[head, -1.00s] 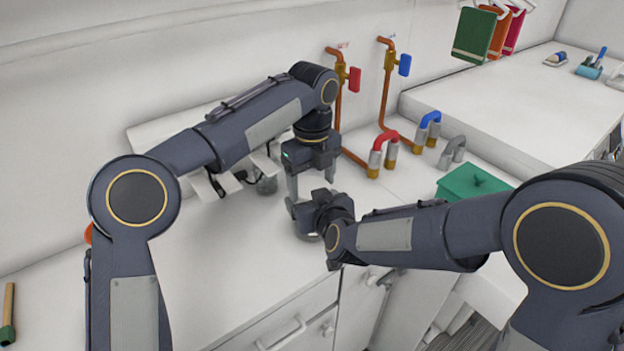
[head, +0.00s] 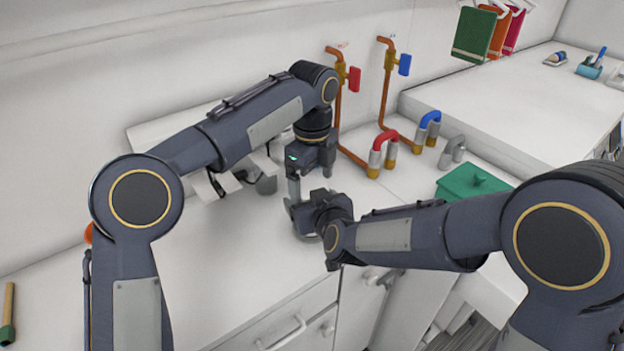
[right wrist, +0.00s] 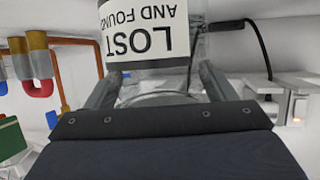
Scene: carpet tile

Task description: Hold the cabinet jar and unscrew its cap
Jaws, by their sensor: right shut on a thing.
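The jar (right wrist: 138,75) is clear with a white label reading "LOST AND FOUND", upside down in the right wrist view. Its wall sits between the two fingers of my right gripper (right wrist: 158,88), which is shut on it. In the head view the right gripper (head: 303,222) reaches in from the right, low over the counter, and mostly hides the jar. My left gripper (head: 311,188) points down just above and behind the right one. Its fingers look apart, with pale background between them. The cap cannot be made out in either view.
The white counter (head: 230,270) is clear at the front left. Copper pipes with red (head: 354,80) and blue (head: 404,65) valves rise behind. Red (head: 385,140) and blue (head: 430,118) U-shaped pieces and a green box (head: 472,183) stand to the right.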

